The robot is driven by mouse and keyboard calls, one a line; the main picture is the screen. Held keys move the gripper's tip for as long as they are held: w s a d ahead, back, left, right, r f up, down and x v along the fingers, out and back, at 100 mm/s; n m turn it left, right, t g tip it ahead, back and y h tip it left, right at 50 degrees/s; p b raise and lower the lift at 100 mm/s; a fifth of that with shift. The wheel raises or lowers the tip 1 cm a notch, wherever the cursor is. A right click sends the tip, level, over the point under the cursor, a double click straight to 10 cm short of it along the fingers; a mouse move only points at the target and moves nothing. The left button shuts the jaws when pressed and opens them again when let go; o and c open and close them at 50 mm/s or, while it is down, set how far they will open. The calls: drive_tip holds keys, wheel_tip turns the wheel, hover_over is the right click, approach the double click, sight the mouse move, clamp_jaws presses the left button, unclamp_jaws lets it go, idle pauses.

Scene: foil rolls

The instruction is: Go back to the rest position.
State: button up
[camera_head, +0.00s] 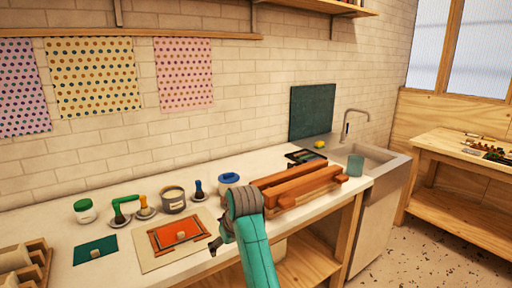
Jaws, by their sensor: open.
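My gripper (215,246) shows as a small dark shape at the left of my teal arm, near the front edge of the white worktop (120,262). It is open, and I see nothing between its fingers. It is just right of and below the orange-red framed plate (179,236) on its pale sheet; I cannot tell whether it is above the worktop or touching it. My arm hides part of the worktop behind it.
Long reddish-brown wooden bars (300,184) lie right of my arm. A grey tin (174,199), a white tub with a blue top (229,181) and a green-lidded jar (84,211) stand along the back. A sink (365,155) is at the right.

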drive_tip(key=s+d+f+m+t, duration=0.1)
drive_tip(key=s+d+f, duration=0.3)
drive_tip(key=f, duration=0.5)
drive_tip(key=s+d+f+m+t, duration=0.1)
drive_tip(key=s+d+f, duration=0.35)
drive_tip(key=f, duration=0.35)
drive_tip(key=s+d+f+t, duration=0.2)
drive_tip(key=s+d+f, duration=0.25)
drive_tip(key=f, duration=0.45)
drive_tip(key=s+d+f+m+t, duration=0.1)
drive_tip(key=s+d+f, duration=0.3)
drive_tip(key=s, duration=0.6)
drive_tip(key=s+d+r+m+t+h, duration=0.1)
drive_tip(key=s+d+r+t, duration=0.15)
drive_tip(key=s, duration=0.75)
drive_tip(key=s+d+r+m+t+h, duration=0.1)
drive_tip(key=s+d, duration=0.3)
drive_tip(key=s, duration=0.7)
drive_tip(key=s+d+r+m+t, duration=0.1)
drive_tip(key=s+d+r+t, duration=0.1)
drive_tip(key=s+r, duration=1.2)
drive_tip(key=shift+s+d+r+h, duration=0.3)
drive_tip(key=shift+d+r, duration=0.1)
drive_tip(key=shift+r, duration=0.2)
